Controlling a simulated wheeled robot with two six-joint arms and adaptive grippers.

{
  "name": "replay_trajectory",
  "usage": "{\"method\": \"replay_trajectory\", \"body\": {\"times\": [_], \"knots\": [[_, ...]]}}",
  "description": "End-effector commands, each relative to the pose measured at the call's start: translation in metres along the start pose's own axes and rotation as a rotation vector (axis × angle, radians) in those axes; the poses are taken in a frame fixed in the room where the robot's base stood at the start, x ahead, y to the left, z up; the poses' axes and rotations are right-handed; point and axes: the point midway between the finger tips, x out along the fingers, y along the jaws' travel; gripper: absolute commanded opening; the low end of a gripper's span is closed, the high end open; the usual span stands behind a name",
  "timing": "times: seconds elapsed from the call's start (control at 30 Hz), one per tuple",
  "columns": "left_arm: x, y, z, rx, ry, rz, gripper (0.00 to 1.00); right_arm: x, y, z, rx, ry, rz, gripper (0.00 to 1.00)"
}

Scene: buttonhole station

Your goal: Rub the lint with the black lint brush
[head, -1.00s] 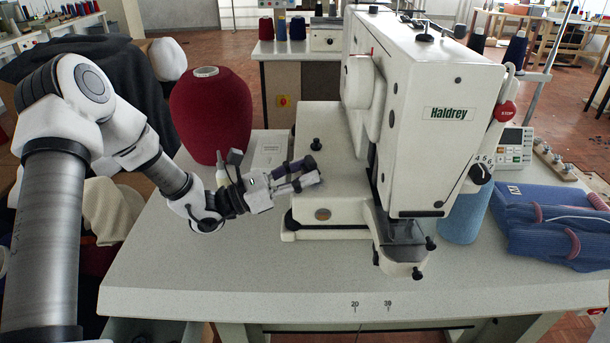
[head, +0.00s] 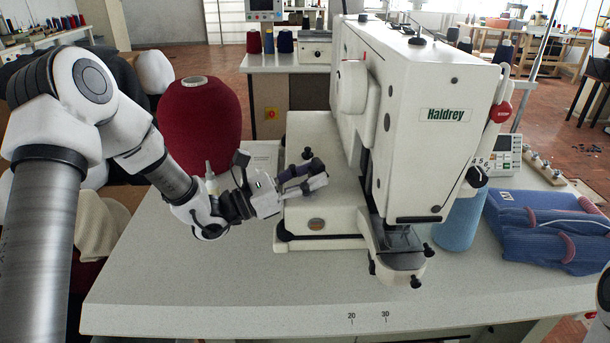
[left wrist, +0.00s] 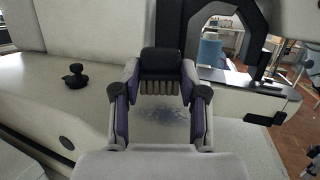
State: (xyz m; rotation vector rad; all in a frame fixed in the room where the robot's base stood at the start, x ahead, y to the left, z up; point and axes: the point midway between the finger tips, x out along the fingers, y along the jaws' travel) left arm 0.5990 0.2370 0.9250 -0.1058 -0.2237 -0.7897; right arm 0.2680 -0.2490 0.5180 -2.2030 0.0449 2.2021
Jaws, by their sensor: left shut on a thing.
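My left gripper (head: 305,176) is over the flat bed of the white Haldrey machine (head: 435,115), left of its upright head. In the left wrist view its purple-lined fingers (left wrist: 160,80) are shut on the black lint brush (left wrist: 161,60), whose tan bristles face the camera's lower side. A patch of grey-blue lint (left wrist: 166,116) lies on the pale bed just below the bristles in that picture; I cannot tell whether they touch. In the head view the brush is mostly hidden by the fingers. My right gripper is not in view.
A black knob (left wrist: 75,75) stands on the bed to the left. A large dark red thread cone (head: 198,125) stands behind my left wrist. The table front (head: 230,285) is clear.

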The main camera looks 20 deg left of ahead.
Motion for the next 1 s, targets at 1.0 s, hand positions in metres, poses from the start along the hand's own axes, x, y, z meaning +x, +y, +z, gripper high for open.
{"method": "replay_trajectory", "body": {"times": [1.0], "knots": [[0.017,0.001,0.071,0.008,-0.015,0.0,0.0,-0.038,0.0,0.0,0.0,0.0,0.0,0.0]]}}
